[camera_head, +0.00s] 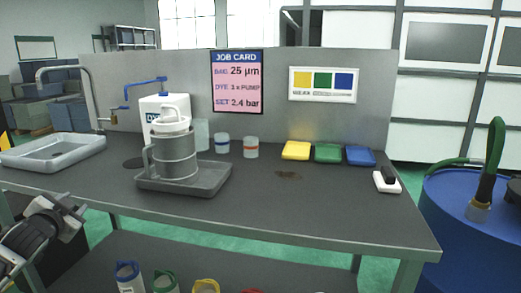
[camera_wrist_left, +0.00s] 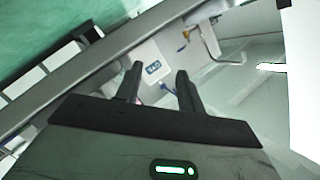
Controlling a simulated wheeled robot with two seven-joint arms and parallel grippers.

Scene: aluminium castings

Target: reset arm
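My left gripper (camera_head: 72,212) is at the lower left of the head view, in front of the dark workbench (camera_head: 300,212) and beside its left front edge. In the left wrist view its two dark fingers (camera_wrist_left: 160,76) stand apart with nothing between them, so it is open and empty. My right arm and gripper are in neither view.
A metal pot (camera_head: 176,158) stands in a grey tray (camera_head: 212,182) on the bench. A sink basin (camera_head: 50,152) is at the left. Yellow, green and blue pads (camera_head: 328,153) lie at the back right. A blue drum (camera_head: 462,235) stands right. The bench's front middle is clear.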

